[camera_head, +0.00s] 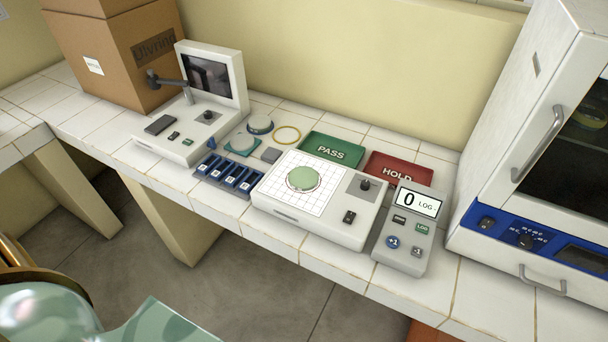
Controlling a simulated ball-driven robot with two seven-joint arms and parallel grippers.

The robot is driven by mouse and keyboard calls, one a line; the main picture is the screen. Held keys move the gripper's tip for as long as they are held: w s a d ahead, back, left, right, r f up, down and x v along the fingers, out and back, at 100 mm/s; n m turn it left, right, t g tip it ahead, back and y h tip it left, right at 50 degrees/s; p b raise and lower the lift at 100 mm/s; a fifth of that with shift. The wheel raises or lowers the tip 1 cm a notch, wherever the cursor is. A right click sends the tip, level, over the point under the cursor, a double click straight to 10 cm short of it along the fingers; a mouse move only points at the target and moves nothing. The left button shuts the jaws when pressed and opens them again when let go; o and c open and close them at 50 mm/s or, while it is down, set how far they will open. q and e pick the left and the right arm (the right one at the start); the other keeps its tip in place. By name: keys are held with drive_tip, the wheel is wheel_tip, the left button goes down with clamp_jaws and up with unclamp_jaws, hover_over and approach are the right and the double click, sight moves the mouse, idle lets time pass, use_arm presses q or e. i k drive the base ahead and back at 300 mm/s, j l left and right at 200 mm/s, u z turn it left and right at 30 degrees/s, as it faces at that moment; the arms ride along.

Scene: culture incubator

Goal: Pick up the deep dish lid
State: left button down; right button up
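No gripper of mine shows clearly in the head view. Several round pieces lie on the white tiled counter, and I cannot tell for sure which is the deep dish lid. A clear round piece with a dark rim (260,124) lies near the back. A pale round piece (241,143) sits on a teal square in front of it. A thin yellow ring (287,135) lies flat to the right. A green disc in a pale rim (303,179) rests on the gridded plate of a white device (285,213).
Behind the gridded device are a green PASS tray (333,148) and a red HOLD tray (399,168). A LOG counter (408,235) stands right, beside the incubator (547,160). A blue slotted rack (228,174), screen device (195,105) and cardboard box (110,50) stand left.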

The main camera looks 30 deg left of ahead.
sight(243, 142)
drive_tip(key=u, duration=1.3)
drive_tip(key=i+j, duration=0.1)
drive_tip(key=j+z, duration=0.05)
drive_tip(key=j, duration=0.05)
